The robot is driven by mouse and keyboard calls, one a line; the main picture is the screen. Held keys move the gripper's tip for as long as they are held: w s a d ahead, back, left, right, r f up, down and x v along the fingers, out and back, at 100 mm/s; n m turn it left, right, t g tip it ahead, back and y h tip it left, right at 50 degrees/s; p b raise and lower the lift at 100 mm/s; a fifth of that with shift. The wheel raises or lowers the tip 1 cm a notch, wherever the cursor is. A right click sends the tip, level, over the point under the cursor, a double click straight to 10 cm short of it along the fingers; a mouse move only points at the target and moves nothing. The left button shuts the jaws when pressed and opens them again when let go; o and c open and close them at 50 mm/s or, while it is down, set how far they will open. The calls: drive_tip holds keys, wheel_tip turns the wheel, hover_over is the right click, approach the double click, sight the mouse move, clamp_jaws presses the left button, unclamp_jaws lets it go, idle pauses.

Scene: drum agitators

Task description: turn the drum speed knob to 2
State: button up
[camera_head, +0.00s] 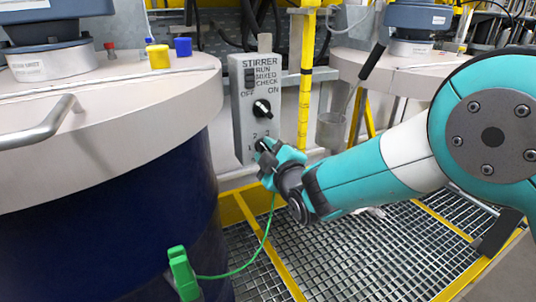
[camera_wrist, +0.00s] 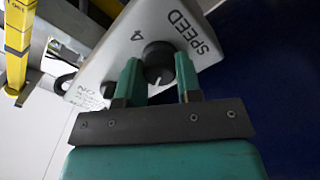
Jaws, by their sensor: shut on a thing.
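The grey stirrer control box (camera_head: 241,110) stands upright between the drums. Its upper black knob (camera_head: 262,108) sits by the OFF and ON marks. The lower black knob (camera_head: 260,145) is partly hidden by my gripper (camera_head: 268,151); a 2 shows just above it. In the wrist view, my gripper (camera_wrist: 159,73) has its two teal fingers on either side of the black speed knob (camera_wrist: 158,56), shut on it. SPEED and a 4 are printed beside the knob. A white pointer line shows on the knob between the fingers; which number it meets is unclear.
A large dark blue drum with a pale lid (camera_head: 110,105) and a bar handle (camera_head: 40,127) stands close at the left. A green clamp (camera_head: 182,270) with a green cable (camera_head: 255,255) hangs on it. A yellow post (camera_head: 305,85) stands right of the box, over grating.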

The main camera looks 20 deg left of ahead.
idle(0.4)
drive_tip(key=o, duration=0.9)
drive_tip(key=shift+o, duration=0.2)
drive_tip(key=b+v, duration=0.6)
drive_tip(key=v, duration=1.1)
drive_tip(key=shift+d, duration=0.2)
drive_tip(key=shift+s, duration=0.1)
